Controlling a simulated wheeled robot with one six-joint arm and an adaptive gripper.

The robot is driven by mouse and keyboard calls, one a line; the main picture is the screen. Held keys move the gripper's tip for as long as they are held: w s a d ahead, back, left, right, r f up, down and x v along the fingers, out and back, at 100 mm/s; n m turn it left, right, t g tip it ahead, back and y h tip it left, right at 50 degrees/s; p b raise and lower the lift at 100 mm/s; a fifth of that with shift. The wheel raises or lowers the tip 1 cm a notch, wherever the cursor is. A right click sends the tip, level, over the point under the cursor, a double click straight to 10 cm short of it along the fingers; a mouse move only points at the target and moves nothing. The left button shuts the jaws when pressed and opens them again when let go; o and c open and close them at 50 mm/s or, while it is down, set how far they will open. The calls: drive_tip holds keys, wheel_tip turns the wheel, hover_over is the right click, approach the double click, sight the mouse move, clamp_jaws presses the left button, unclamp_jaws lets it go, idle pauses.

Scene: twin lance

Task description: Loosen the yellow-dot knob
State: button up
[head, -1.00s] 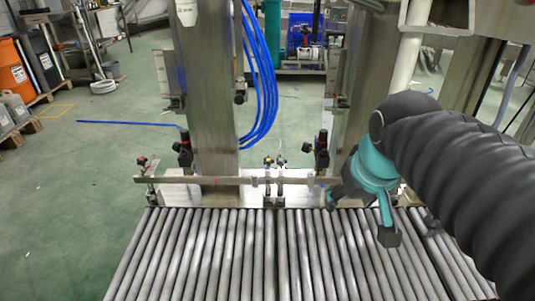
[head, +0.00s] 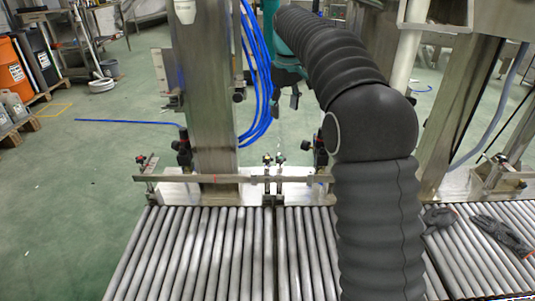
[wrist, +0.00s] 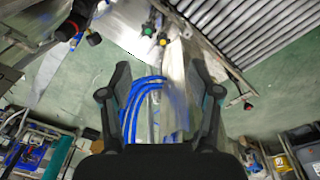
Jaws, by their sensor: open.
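The yellow-dot knob (wrist: 163,38) is a small dark knob near the top centre of the wrist view. Beside it is a green-dot knob (wrist: 148,28). In the head view, the small yellow-dot knob (head: 267,159) is the left one of the pair at the middle of the rail, with the green-dot knob (head: 281,160) to its right. My gripper (head: 285,100) is open, above and behind the rail, apart from the knobs. In the wrist view my gripper (wrist: 158,78) shows two spread fingers with nothing held between them; the knobs lie beyond the fingertips.
Blue hoses (head: 263,100) hang beside the steel column (head: 208,120), close to my gripper. Black clamps with red knobs (head: 183,148) stand along the rail (head: 220,179). The roller conveyor (head: 200,250) is in front. Dark gloves (head: 500,233) lie at the right.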

drive_tip(key=n+g, duration=0.1)
drive_tip(key=n, duration=0.1)
hover_over(267, 158)
wheel_tip(267, 158, down, 7)
wheel_tip(267, 158, down, 14)
drive_tip(key=shift+w+f, duration=0.1)
drive_tip(key=shift+f, duration=0.1)
drive_tip(key=shift+c, duration=0.2)
drive_tip(key=c, duration=1.1)
